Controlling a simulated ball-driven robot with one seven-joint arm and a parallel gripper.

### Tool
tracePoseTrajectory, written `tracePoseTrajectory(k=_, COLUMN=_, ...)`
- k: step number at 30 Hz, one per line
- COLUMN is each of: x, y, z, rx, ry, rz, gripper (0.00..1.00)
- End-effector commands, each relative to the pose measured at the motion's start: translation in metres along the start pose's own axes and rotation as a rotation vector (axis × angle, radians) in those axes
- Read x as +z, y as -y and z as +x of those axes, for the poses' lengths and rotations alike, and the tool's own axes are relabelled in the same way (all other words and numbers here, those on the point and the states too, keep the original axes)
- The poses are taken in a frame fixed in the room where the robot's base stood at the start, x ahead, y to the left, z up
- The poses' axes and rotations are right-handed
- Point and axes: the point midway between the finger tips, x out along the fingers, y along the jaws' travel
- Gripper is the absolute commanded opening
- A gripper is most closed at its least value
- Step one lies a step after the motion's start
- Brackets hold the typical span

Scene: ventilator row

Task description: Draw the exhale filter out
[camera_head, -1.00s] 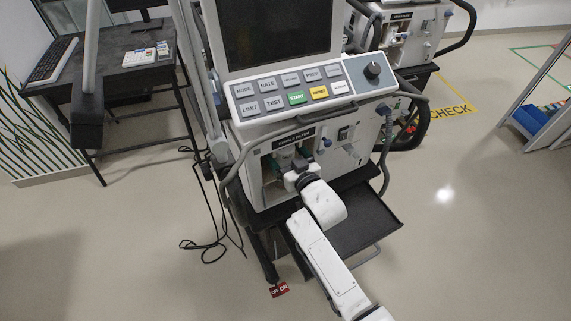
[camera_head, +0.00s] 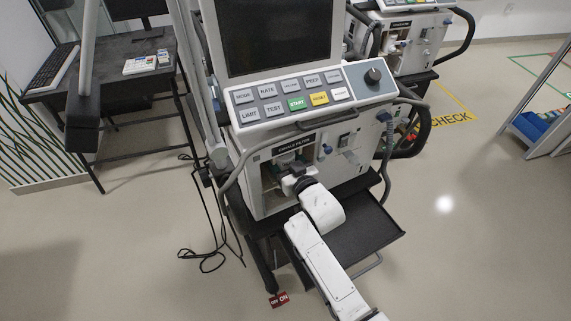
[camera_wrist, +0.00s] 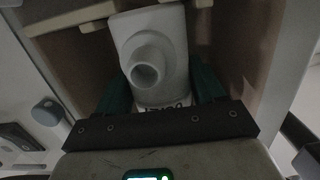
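The exhale filter (camera_wrist: 150,50) is a pale grey-white body with a round open port facing the wrist camera. It sits inside an open bay (camera_wrist: 255,55) with beige walls. In the wrist view, my gripper's (camera_wrist: 163,98) green fingers lie along both sides of the filter, with no clear gap, and look shut on it. Lettering low on the filter is partly hidden by my dark gripper bar. In the head view, my gripper (camera_head: 290,166) reaches into the bay under the black filter label (camera_head: 296,143) on the ventilator (camera_head: 258,190). My wrist mostly hides the filter there.
A black tray (camera_head: 365,228) sticks out below the bay, under my arm. A grey hose (camera_head: 388,150) hangs to the right of the bay. A desk (camera_head: 110,75) stands at left, with cables (camera_head: 205,255) on the floor.

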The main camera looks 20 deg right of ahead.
Motion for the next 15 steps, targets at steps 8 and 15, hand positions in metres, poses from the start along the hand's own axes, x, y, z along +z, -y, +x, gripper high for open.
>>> tracePoseTrajectory(k=8, x=0.0003, y=0.0, z=-0.0001, rx=0.0, ry=0.0, rz=0.0, gripper=0.39)
tracePoseTrajectory(k=15, x=-0.0024, y=0.0, z=-0.0003, rx=0.0, ry=-0.001, rz=0.0, gripper=0.37)
